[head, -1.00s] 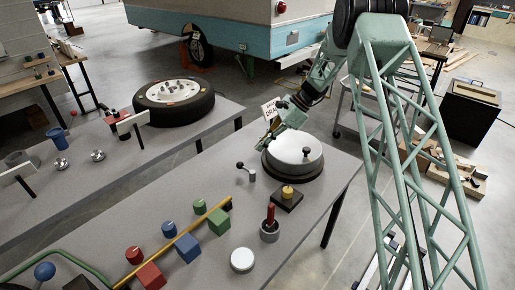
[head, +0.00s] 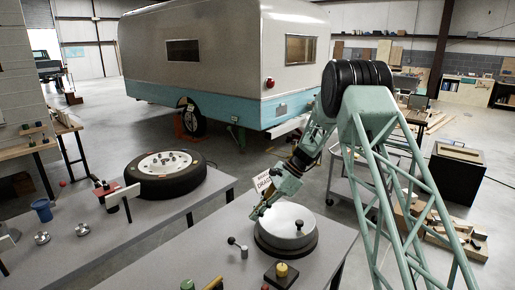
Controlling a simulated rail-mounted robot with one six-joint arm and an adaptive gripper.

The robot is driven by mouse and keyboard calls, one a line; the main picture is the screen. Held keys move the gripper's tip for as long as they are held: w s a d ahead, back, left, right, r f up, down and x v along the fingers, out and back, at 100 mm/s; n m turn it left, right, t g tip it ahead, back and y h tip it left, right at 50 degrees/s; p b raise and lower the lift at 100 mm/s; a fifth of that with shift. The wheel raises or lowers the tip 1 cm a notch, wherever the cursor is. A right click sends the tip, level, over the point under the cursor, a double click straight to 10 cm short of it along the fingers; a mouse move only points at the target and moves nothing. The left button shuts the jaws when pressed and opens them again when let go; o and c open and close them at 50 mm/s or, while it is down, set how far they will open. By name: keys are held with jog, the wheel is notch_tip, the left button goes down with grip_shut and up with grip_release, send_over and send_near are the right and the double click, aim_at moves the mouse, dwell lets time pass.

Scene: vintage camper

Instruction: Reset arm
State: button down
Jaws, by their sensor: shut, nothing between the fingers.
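My gripper (head: 260,211) is at the end of my green arm, above the left rim of the round silver-lidded drum (head: 287,221) on the near table. Its fingers look small from here and are closed with nothing between them. It appears apart from the lid, though the exact gap is hard to tell. A small white sign (head: 262,182) with dark lettering stands just behind the gripper, partly covered by it.
A small lever with a black knob (head: 232,241) stands left of the drum. A yellow knob on a dark block (head: 281,271) is in front. A wheel (head: 166,173) lies on the left table. A camper (head: 225,75) stands behind, with open floor between.

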jog(key=s+d+r+n+t+h, duration=0.1)
jog(key=s+d+r+n, duration=0.25)
jog(key=s+r, duration=0.6)
jog(key=s+d+r+n+t+h, duration=0.15)
jog(key=s+d+r, duration=0.25)
jog(key=s+r, duration=0.6)
jog(key=s+d+r+n+h, duration=0.1)
jog(key=s+d+r+n, duration=0.25)
jog(key=s+r, duration=0.6)
jog(key=s+d+r+n+t+h, duration=0.1)
jog(key=s+d+n, duration=0.1)
jog(key=s, duration=0.9)
jog(key=s+d+r+n+t+h+b, duration=0.1)
jog(key=s+d, duration=0.4)
jog(key=s, duration=0.6)
jog(key=s+d+r+n+t+h+b, duration=0.1)
jog(key=s+d+n+h, duration=0.1)
jog(key=s, duration=0.9)
jog(key=shift+d+r+n, duration=0.2)
jog(key=shift+d+n, duration=0.45)
jog(key=shift+d, duration=0.35)
